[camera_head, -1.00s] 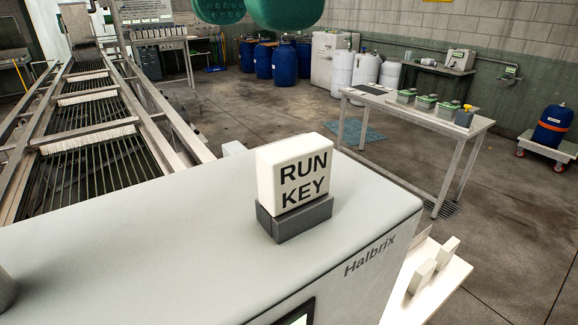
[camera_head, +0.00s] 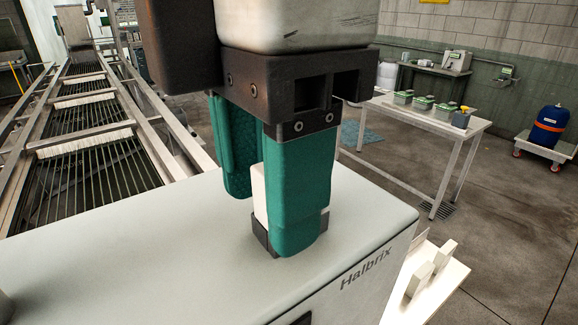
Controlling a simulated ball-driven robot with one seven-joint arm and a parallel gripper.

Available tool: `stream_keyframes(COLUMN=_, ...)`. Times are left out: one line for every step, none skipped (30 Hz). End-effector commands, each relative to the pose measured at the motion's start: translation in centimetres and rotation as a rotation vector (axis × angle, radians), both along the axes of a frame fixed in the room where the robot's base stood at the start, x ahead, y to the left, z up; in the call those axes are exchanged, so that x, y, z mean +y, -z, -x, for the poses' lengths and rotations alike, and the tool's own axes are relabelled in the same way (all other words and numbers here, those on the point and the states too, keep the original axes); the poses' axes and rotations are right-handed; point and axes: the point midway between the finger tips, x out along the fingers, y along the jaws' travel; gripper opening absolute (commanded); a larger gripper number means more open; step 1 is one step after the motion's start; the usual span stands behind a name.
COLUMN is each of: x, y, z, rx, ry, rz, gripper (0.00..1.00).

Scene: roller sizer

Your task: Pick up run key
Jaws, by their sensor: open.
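The run key (camera_head: 259,195) is a white block standing in a dark grey holder (camera_head: 262,238) on top of the pale Halbrix cabinet (camera_head: 150,250). My gripper (camera_head: 268,215), with two green padded fingers pointing down, is lowered over it. The near finger covers most of the key and its lettering. The other finger is behind and to the left. A strip of the key shows between the fingers. The jaws are open around the key; whether either finger touches it cannot be seen.
The roller sizer's bed of bars (camera_head: 85,180) runs along the left. A table (camera_head: 450,125) with several green-topped items stands at the back right. A blue drum on a cart (camera_head: 550,128) is at the far right. The cabinet top around the holder is clear.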

Motion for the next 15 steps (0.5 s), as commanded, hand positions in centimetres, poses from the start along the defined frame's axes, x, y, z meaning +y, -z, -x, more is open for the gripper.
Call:
stream_keyframes(x=0.0, y=0.01, z=-0.01, rx=0.0, ry=0.0, rz=0.0, gripper=0.51)
stream_keyframes(x=0.0, y=0.01, z=-0.01, rx=0.0, ry=0.0, rz=0.0, gripper=0.51)
stream_keyframes(x=0.0, y=0.0, z=-0.01, rx=0.0, ry=0.0, rz=0.0, gripper=0.51)
stream_keyframes(x=0.0, y=0.0, z=-0.01, rx=0.0, ry=0.0, rz=0.0, gripper=0.49)
stream_keyframes(x=0.0, y=0.0, z=-0.01, rx=0.0, ry=0.0, rz=0.0, gripper=0.46)
stream_keyframes(x=0.0, y=-0.01, z=-0.01, rx=0.0, ry=0.001, rz=0.0, gripper=0.42)
stream_keyframes(x=0.0, y=-0.01, z=-0.01, rx=0.0, ry=0.001, rz=0.0, gripper=0.4)
stream_keyframes(x=0.0, y=-0.01, z=-0.01, rx=0.0, ry=0.001, rz=0.0, gripper=0.37)
stream_keyframes(x=0.0, y=-0.02, z=-0.01, rx=0.0, ry=0.001, rz=0.0, gripper=0.33)
stream_keyframes(x=0.0, y=-0.02, z=-0.02, rx=0.0, ry=0.001, rz=0.0, gripper=0.3)
stream_keyframes(x=-0.01, y=-0.02, z=-0.03, rx=0.0, ry=0.001, rz=0.0, gripper=0.27)
stream_keyframes(x=0.0, y=-0.02, z=-0.02, rx=0.0, ry=0.001, rz=0.0, gripper=0.23)
stream_keyframes(x=0.0, y=-0.03, z=-0.02, rx=0.0, ry=0.001, rz=0.0, gripper=0.2)
stream_keyframes(x=-0.01, y=-0.03, z=-0.03, rx=0.0, ry=0.001, rz=0.0, gripper=0.18)
stream_keyframes(x=-0.01, y=-0.03, z=-0.03, rx=0.0, ry=0.001, rz=0.0, gripper=0.14)
